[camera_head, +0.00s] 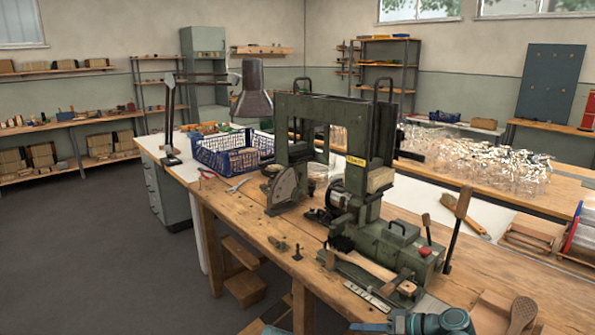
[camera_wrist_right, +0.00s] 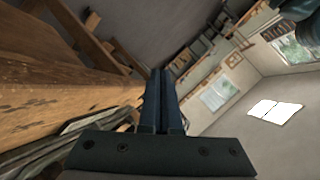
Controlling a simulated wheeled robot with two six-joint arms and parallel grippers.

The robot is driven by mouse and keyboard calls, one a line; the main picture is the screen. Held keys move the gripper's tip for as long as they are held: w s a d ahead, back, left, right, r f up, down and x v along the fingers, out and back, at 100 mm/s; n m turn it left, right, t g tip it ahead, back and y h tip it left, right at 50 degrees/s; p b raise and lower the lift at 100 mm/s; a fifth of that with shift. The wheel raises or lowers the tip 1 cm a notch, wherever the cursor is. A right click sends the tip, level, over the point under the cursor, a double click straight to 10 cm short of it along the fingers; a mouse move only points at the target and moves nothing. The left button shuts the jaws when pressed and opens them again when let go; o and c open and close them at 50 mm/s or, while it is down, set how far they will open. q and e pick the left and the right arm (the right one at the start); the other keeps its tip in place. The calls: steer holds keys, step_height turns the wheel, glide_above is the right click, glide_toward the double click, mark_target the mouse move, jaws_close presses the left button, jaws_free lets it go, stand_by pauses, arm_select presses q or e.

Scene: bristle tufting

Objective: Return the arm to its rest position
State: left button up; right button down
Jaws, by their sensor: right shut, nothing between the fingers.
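My right gripper (camera_head: 358,327) shows at the bottom edge of the head view, its blue fingers pointing left beside the front edge of the workbench (camera_head: 235,205). My teal right arm (camera_head: 445,321) comes in from the bottom right. In the right wrist view the two dark fingers (camera_wrist_right: 160,75) lie together, with nothing between them. The bench's wooden side (camera_wrist_right: 65,85) is to their left in that view. My left gripper is in neither view as far as I can tell.
A green tufting machine (camera_head: 400,242) stands on the bench, with a wooden-handled piece (camera_head: 370,264) at its base. A blue crate (camera_head: 228,158) and a lamp (camera_head: 252,100) are farther back. A brush (camera_head: 522,313) lies at the bottom right. The floor (camera_head: 90,240) at left is clear.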

steer(key=s+a+f+n+g+h, duration=0.3)
steer(key=s+a+f+g+h, duration=0.4)
steer(key=s+a+f+h, duration=0.45)
step_height(320, 180, up, 16)
steer(key=s+d+p, duration=0.1)
steer(key=p, duration=1.6)
steer(key=shift+s+d+r+h, duration=0.15)
steer(key=shift+d+r+h, duration=0.1)
steer(key=shift+h, duration=0.1)
